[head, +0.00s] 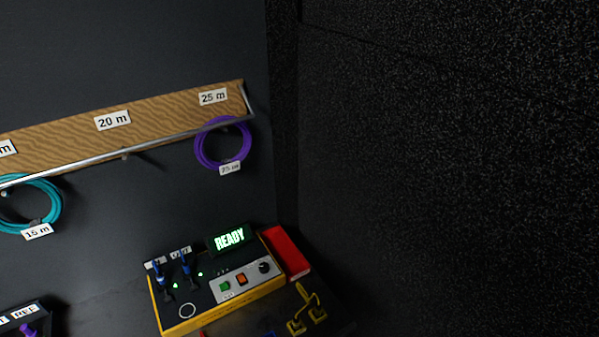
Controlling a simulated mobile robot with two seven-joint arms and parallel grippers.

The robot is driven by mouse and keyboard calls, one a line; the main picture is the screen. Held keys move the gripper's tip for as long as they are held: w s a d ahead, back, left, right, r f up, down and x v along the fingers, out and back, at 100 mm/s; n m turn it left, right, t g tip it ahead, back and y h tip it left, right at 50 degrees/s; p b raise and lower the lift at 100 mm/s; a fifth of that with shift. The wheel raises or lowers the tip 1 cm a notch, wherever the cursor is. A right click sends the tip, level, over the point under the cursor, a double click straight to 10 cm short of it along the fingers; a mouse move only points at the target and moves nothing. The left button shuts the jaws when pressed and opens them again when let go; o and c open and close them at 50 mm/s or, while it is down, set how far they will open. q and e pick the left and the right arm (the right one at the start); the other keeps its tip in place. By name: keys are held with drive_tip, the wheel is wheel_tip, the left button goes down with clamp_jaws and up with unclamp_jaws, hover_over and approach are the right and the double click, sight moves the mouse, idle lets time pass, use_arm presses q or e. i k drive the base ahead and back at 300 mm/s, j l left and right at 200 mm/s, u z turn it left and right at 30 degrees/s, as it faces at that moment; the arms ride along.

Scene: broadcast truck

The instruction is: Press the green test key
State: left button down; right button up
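The green test key (225,286) is a small square key on the light panel of a yellow-edged black tester box (183,326), low in the head view. An orange-red key (242,279) sits just right of it, and a black knob (264,268) is farther right. A lit display (230,238) on the box's back edge reads READY. Two dark blue plugs (187,265) stand upright at the box's left part, with small green lights beside them. Neither of my grippers shows in the head view.
A wooden rack board (150,112) with length labels is on the wall. A purple cable coil (222,146) and a teal coil (40,204) hang there. A red block or tray (286,252) and yellow metal pieces (308,310) lie right of the box. A dark wall (450,170) closes the right side.

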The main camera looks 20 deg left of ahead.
sight(223, 286)
drive_tip(key=u, duration=1.2)
